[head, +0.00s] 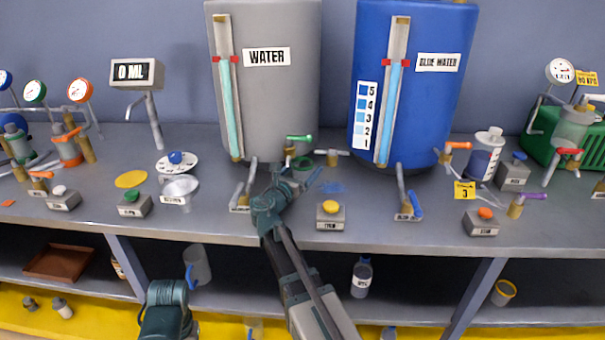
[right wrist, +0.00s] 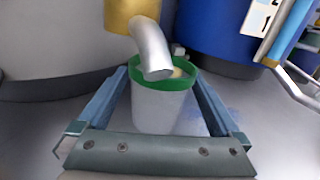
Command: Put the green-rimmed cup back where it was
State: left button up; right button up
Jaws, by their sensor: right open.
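The green-rimmed cup (right wrist: 160,108) stands upright on the bench under the metal spout (right wrist: 152,55), whose end overlaps its rim in the right wrist view. The cup has a pale grey body; a little tan shows inside. My right gripper (right wrist: 158,78) is open, with one finger on each side of the cup; I cannot tell whether they touch it. In the head view my right gripper (head: 297,182) is in front of the grey water tank (head: 268,95), and the cup's green rim (head: 303,163) shows just behind it.
The blue water tank (head: 430,120) stands to the right. A box with a yellow button (head: 331,208) is near the bench edge. A blue smear (head: 332,187) marks the bench right of my gripper.

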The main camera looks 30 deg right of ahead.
jog(key=c, duration=1.4)
pick_arm(q)
jog(key=shift+r, duration=0.2)
pick_arm(e)
jog(key=shift+r, duration=0.2)
